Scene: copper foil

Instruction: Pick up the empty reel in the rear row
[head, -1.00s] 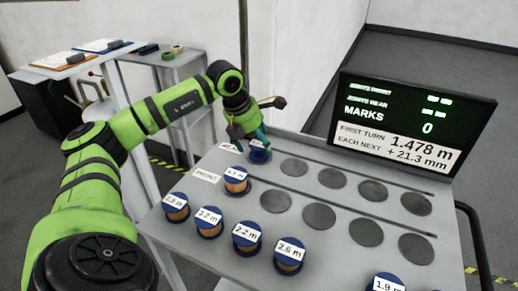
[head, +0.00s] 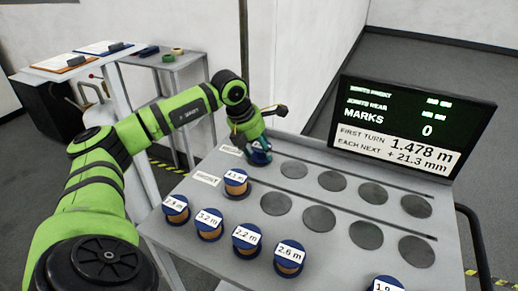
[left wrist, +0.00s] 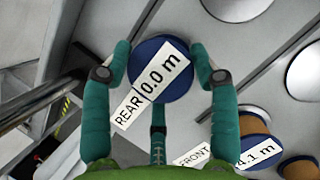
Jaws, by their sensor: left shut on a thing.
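The empty reel (left wrist: 150,56) is blue with a white "0.0 m" label. In the left wrist view it sits between the teal fingers of my left gripper (left wrist: 160,75), which is shut on it from both sides. In the head view the same reel (head: 260,157) shows under the gripper (head: 252,142) at the left end of the rear row, partly hidden by the fingers. I cannot tell whether it is clear of the table top. The "REAR" label (left wrist: 128,108) lies next to it. My right gripper is not in view.
A copper-wound reel (head: 236,184) stands at the "FRONT" label (head: 206,179), close to my left gripper. Several labelled reels stand along the near edge. Several grey round spots on the table (head: 190,215) are empty. A display (head: 412,122) stands at the back right.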

